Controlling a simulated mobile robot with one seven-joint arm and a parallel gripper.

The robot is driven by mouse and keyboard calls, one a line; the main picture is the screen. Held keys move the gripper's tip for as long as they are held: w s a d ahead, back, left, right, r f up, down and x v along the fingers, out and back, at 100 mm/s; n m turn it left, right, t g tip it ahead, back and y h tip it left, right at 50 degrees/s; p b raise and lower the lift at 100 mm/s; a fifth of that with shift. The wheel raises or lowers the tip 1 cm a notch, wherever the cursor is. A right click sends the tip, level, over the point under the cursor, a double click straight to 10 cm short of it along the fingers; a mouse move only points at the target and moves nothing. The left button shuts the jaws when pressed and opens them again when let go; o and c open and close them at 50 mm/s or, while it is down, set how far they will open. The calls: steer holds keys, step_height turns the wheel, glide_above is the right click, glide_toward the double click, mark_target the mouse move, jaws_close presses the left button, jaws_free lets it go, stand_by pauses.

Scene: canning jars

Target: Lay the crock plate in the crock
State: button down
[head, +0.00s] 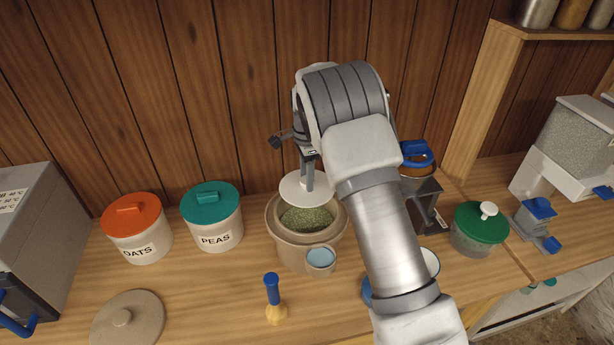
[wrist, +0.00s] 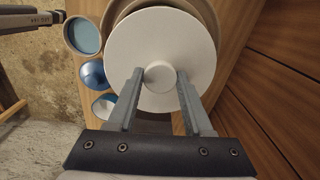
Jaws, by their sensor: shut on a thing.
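The crock plate is a white disc with a small round knob, and in the wrist view the plate (wrist: 160,38) fills the middle. My gripper (wrist: 160,84) is shut on its knob. In the head view, the plate (head: 298,191) hangs roughly level below my gripper (head: 310,180), over the back left part of the crock's mouth. The crock (head: 292,250) is a beige round pot with green shredded contents (head: 306,219) inside. The plate hides part of the crock's opening. I cannot tell whether the plate touches the rim.
A small cup with a pale blue top (head: 320,258) sits against the crock's front. Left stand the peas canister (head: 218,235) and oats canister (head: 141,246). A beige lid (head: 127,322) and a blue-handled brush (head: 273,295) lie in front. A green-lidded jar (head: 478,229) stands right.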

steer(key=shift+f+b, duration=4.4)
steer(key=shift+f, duration=2.65)
steer(key=shift+f+b, duration=0.3)
steer(key=shift+f, duration=0.1)
steer(key=shift+c, duration=1.1)
jaws_free()
step_height(320, 180, up, 17)
steer(key=shift+f+b, duration=0.1)
steer(key=shift+b, duration=0.25)
steer(key=shift+r, duration=0.35)
